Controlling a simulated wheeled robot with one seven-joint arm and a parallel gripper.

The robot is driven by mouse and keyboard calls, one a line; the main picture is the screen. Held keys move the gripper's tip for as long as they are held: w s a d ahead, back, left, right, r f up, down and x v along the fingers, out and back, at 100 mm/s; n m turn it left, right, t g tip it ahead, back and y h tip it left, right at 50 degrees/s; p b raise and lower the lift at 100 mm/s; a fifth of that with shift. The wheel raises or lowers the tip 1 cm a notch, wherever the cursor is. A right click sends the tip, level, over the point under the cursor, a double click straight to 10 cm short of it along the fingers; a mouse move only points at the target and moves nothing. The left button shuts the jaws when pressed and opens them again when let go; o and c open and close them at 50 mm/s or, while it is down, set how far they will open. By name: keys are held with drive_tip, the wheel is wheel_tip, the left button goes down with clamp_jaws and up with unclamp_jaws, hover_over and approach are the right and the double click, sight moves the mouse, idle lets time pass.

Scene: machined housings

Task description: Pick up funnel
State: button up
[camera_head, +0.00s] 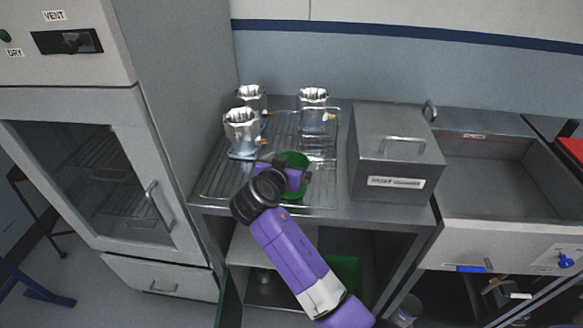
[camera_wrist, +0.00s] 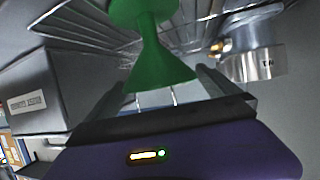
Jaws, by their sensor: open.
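The green funnel (camera_head: 295,159) is at the front of the wire rack, partly hidden behind my gripper (camera_head: 283,177) in the head view. In the wrist view the funnel (camera_wrist: 155,62) shows a narrow waist, with one flared end near the jaws and a wider part cut off at the top edge. My gripper (camera_wrist: 158,90) is open, with one finger on each side of the funnel's near flared end. I cannot tell whether either finger touches it.
Several metal housings (camera_head: 241,128) stand on the wire rack (camera_head: 222,180) behind the funnel. A grey lidded metal box (camera_head: 395,150) is close on the right, with an open basin (camera_head: 484,175) beyond. A tall cabinet (camera_head: 165,110) stands left.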

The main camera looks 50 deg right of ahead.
drive_tip(key=shift+w+d+f, duration=0.25)
drive_tip(key=shift+d, duration=0.15)
drive_tip(key=c, duration=1)
drive_tip(key=shift+c, duration=0.5)
drive_tip(key=shift+r, duration=0.1)
